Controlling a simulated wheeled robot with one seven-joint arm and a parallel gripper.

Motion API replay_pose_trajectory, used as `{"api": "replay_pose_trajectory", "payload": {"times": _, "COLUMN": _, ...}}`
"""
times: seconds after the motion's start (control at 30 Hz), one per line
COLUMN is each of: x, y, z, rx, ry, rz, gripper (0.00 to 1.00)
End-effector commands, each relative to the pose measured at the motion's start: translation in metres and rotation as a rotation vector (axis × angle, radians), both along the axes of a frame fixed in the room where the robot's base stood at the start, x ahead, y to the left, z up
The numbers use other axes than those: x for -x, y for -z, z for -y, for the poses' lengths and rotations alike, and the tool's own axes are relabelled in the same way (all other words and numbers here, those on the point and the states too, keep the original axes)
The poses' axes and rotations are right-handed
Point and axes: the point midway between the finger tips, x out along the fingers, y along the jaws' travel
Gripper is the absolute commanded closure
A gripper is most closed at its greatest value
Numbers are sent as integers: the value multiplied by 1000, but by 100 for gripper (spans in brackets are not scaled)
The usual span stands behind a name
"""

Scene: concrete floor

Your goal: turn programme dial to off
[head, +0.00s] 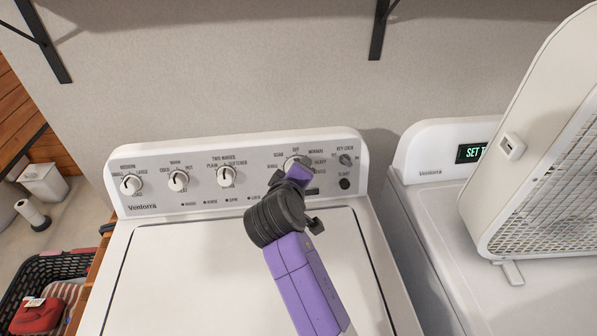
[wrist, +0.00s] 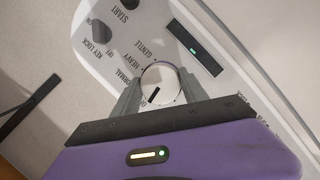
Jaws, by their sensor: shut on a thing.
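The programme dial (head: 291,161) is a white round knob on the right half of the washer's control panel, partly hidden by my gripper (head: 299,171) in the head view. In the wrist view my gripper (wrist: 160,84) has one grey finger on each side of the dial (wrist: 163,78) and is shut on it. A dark mark on the dial face slants toward the lower left of the wrist view. NORMAL, HEAVY and GENTLE show around the dial there. The lettering below the dial is mostly covered by my fingers. OFF is printed above the dial in the head view.
The key lock knob (head: 346,160) and start button (head: 345,184) sit close to the dial's right. Several white knobs, including one at left (head: 131,185), line the panel. A dryer (head: 440,190) carries a white slatted appliance (head: 535,150). Shelf brackets (head: 378,30) hang above.

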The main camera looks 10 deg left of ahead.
Motion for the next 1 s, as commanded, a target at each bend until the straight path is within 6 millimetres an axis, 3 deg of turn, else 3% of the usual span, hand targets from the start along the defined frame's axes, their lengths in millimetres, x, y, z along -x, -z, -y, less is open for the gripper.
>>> {"api": "replay_pose_trajectory", "payload": {"times": 0.4, "x": 0, "y": 2, "z": 0, "rx": -166, "ry": 57, "rz": -51, "gripper": 90}}
{"api": "replay_pose_trajectory", "payload": {"times": 0.93, "x": 1, "y": 2, "z": 0, "rx": -188, "ry": 64, "rz": -59, "gripper": 90}}
{"api": "replay_pose_trajectory", "payload": {"times": 0.97, "x": 1, "y": 2, "z": 0, "rx": -188, "ry": 64, "rz": -59, "gripper": 47}}
{"api": "replay_pose_trajectory", "payload": {"times": 1.0, "x": 1, "y": 2, "z": 0, "rx": -188, "ry": 64, "rz": -59, "gripper": 39}}
